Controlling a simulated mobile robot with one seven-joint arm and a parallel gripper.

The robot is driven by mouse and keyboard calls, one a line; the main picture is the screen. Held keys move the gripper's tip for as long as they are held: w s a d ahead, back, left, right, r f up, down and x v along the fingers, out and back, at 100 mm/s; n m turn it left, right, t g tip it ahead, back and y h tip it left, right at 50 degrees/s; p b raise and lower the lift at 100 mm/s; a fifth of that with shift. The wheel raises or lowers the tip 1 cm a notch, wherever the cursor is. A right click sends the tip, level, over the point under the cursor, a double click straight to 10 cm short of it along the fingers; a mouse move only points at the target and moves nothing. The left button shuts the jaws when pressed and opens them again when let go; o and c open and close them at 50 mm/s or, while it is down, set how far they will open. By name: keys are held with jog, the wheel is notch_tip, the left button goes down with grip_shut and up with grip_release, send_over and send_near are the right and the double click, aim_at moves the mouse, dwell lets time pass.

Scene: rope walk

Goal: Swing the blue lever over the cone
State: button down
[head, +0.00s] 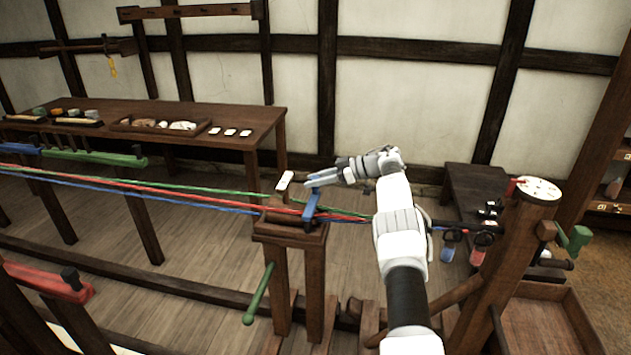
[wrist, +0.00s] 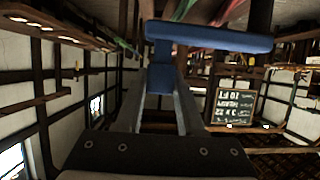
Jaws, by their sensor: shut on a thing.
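The blue lever (head: 310,207) stands upright on top of the wooden post stand (head: 290,236), where the coloured strands pass. My gripper (head: 314,183) reaches in from the right and is shut on the lever's upper part. In the wrist view the blue lever (wrist: 210,37) shows as a wide bar with a short stem, and the stem sits between the fingers of my gripper (wrist: 160,80). I cannot make out the cone clearly; the lever, strands and arm crowd that spot.
Green, red and blue strands (head: 150,188) run from the left to the stand. A green handle (head: 258,295) sticks out below it. A long table (head: 230,112) with trays stands behind. A thick post (head: 520,240) with a green crank (head: 575,240) stands at the right.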

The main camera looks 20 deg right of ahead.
jog(key=shift+a, duration=0.1)
jog(key=c, duration=0.5)
grip_release()
jog(key=p+v, duration=0.3)
jog(key=v, duration=0.9)
jog(key=shift+p, duration=0.3)
jog(key=shift+s, duration=0.1)
